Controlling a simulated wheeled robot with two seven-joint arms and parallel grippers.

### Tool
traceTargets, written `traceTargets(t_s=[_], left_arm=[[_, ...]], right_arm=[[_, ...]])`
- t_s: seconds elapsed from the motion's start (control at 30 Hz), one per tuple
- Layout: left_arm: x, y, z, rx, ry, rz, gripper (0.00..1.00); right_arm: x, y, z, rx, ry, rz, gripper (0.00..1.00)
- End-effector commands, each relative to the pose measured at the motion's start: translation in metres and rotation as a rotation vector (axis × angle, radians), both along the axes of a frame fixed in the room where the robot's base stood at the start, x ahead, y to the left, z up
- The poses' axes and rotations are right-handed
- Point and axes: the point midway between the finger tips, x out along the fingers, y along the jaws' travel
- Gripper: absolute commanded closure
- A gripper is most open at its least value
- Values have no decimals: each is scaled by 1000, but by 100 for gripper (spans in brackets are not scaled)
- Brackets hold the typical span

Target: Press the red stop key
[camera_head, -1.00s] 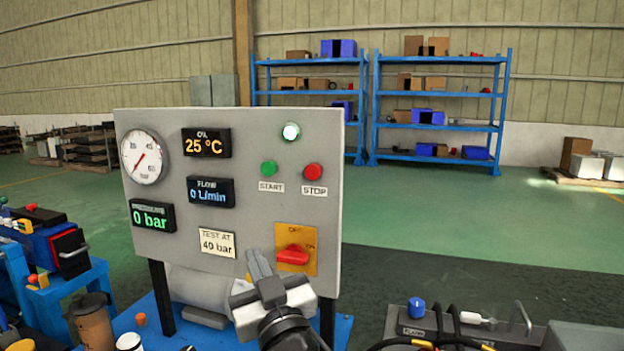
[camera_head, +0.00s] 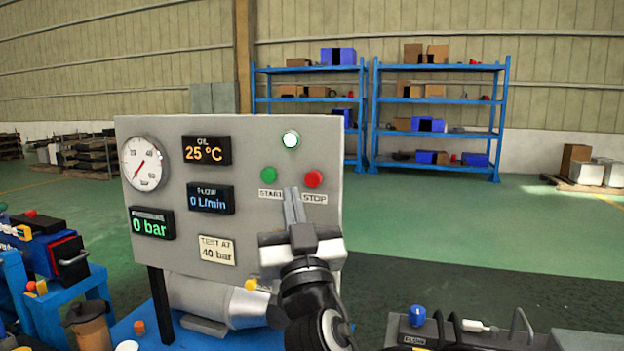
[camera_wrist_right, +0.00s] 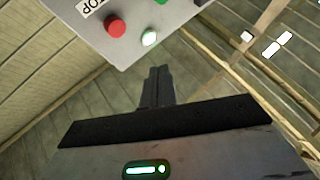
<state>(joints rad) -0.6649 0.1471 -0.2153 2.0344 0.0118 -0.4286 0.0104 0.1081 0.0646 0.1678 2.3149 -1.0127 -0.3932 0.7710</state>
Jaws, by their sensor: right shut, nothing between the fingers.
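The red stop key (camera_head: 314,179) is a round button on the grey control panel (camera_head: 225,270), above a label reading STOP. It also shows in the right wrist view (camera_wrist_right: 116,28), at the upper left. My right gripper (camera_head: 294,191) is shut and empty. In the head view its fingertips point up, just below and left of the red key, between the START and STOP labels. In the wrist view the fingertips (camera_wrist_right: 158,70) appear apart from the key. The gripper hides the red rotary switch lower on the panel. My left gripper is not in view.
The green start key (camera_head: 269,175) is left of the red key, and a white lamp (camera_head: 291,138) is above. The panel also carries a gauge (camera_head: 145,163) and displays. A grey box with a blue knob (camera_head: 417,315) stands at lower right. Space right of the panel is clear.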

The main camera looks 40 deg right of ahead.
Motion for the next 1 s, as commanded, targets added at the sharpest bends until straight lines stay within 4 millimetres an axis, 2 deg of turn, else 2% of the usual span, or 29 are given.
traceTargets(t_s=[0.3,0.5,1.0], left_arm=[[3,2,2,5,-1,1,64],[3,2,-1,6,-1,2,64],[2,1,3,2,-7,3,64]], right_arm=[[21,-42,1,0,0,-3,100],[29,-58,0,0,0,-1,100],[32,-64,1,1,-1,0,100]])
